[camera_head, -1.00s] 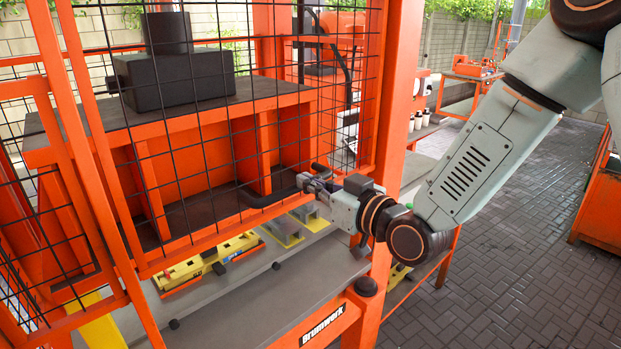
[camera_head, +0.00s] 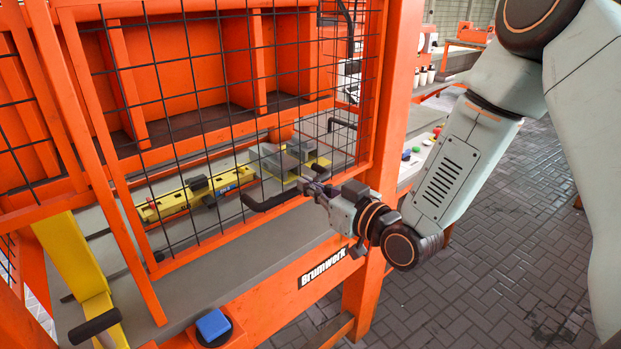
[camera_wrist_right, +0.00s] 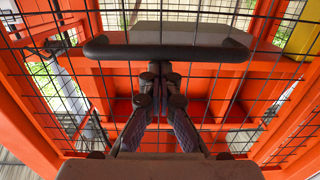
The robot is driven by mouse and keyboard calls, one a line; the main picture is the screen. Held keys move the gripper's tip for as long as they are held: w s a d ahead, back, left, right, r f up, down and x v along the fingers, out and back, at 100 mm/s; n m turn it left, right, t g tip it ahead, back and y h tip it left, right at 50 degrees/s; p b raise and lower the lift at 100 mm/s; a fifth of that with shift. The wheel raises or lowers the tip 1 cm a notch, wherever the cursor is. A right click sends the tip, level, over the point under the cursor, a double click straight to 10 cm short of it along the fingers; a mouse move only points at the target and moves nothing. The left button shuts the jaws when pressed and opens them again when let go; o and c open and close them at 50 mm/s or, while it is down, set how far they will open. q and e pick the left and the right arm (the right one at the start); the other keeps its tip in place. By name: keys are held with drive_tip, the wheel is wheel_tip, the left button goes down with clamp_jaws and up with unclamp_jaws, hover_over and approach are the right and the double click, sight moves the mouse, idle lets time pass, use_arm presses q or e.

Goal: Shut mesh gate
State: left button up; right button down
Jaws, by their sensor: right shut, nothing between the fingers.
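The mesh gate is an orange frame with black wire mesh (camera_head: 205,245) on the front of the orange machine. A band of open space shows between its lower rail and the machine's front beam. Its black bar handle (camera_head: 275,201) sits low on the mesh and also shows across the wrist view (camera_wrist_right: 205,52). My right gripper (camera_head: 308,187) is at the right end of the handle in the head view. In the wrist view its shut fingers (camera_wrist_right: 160,72) meet the edge of the bar near its middle, with nothing between them. Exact contact is unclear. My left gripper is out of view.
Behind the mesh are a grey bed, a yellow rail-like part (camera_head: 195,194) and an orange shelf. The front beam with its label (camera_head: 323,268) and a blue button (camera_head: 213,325) lie below the gate. Paved floor (camera_head: 480,250) is clear at right.

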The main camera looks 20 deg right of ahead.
use_arm(q)
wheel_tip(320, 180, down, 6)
drive_tip(key=b, duration=0.5)
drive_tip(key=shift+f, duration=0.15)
use_arm(e)
wheel_tip(320, 180, down, 9)
drive_tip(key=shift+f, duration=0.15)
drive_tip(key=shift+s+f, duration=0.1)
drive_tip(key=shift+s, duration=0.05)
